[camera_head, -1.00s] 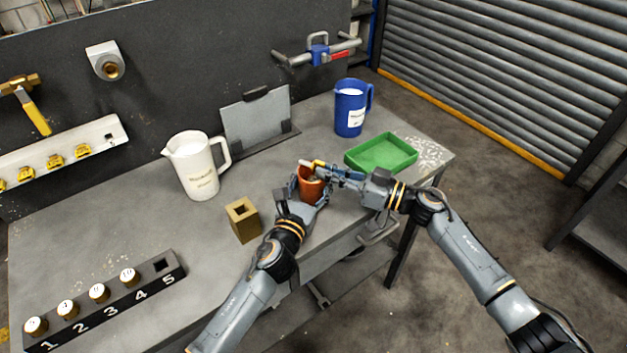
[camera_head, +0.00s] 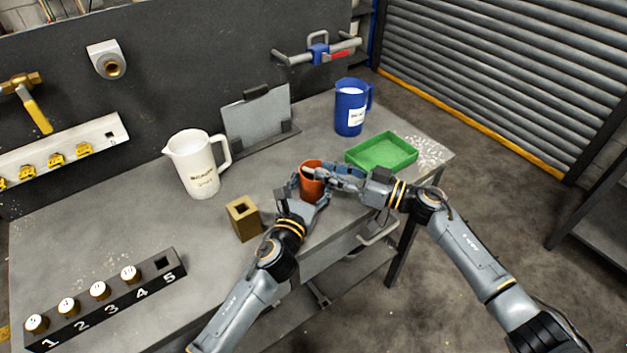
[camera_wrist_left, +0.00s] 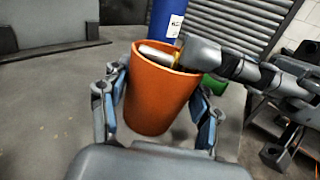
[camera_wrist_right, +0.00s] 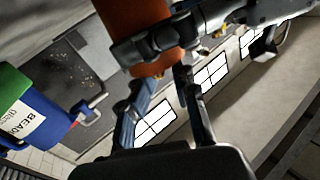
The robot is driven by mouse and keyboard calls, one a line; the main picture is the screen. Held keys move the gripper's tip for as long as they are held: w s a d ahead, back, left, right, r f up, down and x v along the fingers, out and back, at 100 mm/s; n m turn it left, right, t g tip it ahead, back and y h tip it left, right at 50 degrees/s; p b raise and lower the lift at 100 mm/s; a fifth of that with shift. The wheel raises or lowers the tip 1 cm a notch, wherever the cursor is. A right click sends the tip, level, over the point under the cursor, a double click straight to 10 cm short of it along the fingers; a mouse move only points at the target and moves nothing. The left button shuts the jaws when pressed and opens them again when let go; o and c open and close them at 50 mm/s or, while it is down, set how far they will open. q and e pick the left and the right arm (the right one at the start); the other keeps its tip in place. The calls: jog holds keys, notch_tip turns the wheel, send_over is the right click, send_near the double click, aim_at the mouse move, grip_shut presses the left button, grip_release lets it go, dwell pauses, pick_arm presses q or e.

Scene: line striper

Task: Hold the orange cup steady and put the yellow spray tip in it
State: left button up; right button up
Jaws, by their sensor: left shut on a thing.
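The orange cup (camera_head: 311,188) stands upright near the table's front edge, its mouth up. My left gripper (camera_wrist_left: 158,108) is shut around it, one finger on each side. My right gripper (camera_head: 330,172) is at the cup's mouth, its fingertips over the rim from the right. In the left wrist view a pale grey cylinder (camera_wrist_left: 157,53) with a little yellow beside it lies tilted inside the mouth. It looks like part of the spray tip; the rest is hidden. The right wrist view shows a gap between my right fingers (camera_wrist_right: 167,85), but their hold on the tip is unclear.
A brown block with a square hole (camera_head: 243,222) stands left of the cup. A green tray (camera_head: 404,163) and a blue pitcher (camera_head: 349,118) are behind right. A white pitcher (camera_head: 183,160) and a numbered rack (camera_head: 150,293) are at left.

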pick_arm(q)
jog(key=shift+d+r, duration=0.1)
jog(key=shift+r, duration=0.1)
pick_arm(e)
jog(key=f, duration=0.3)
jog(key=shift+s+d+f+h, duration=0.15)
jog(key=shift+s+h, duration=0.15)
jog(key=shift+s, duration=0.1)
pick_arm(q)
jog(key=shift+w+a+f, duration=0.25)
jog(key=shift+w+f, duration=0.1)
jog(key=shift+w, duration=0.15)
pick_arm(e)
jog(key=d, duration=0.2)
jog(key=s+d+r, duration=0.1)
jog(key=d, duration=0.1)
jog(key=s+d, duration=0.1)
jog(key=d, duration=0.1)
jog(key=shift+r, duration=0.35)
jog(key=shift+d+r, duration=0.2)
jog(key=shift+d, duration=0.05)
pick_arm(q)
jog(key=shift+s, duration=0.15)
pick_arm(e)
jog(key=shift+s+d+r, duration=0.3)
jog(key=shift+r, duration=0.05)
pick_arm(q)
jog(key=o, duration=1.2)
jog(key=shift+d, duration=0.1)
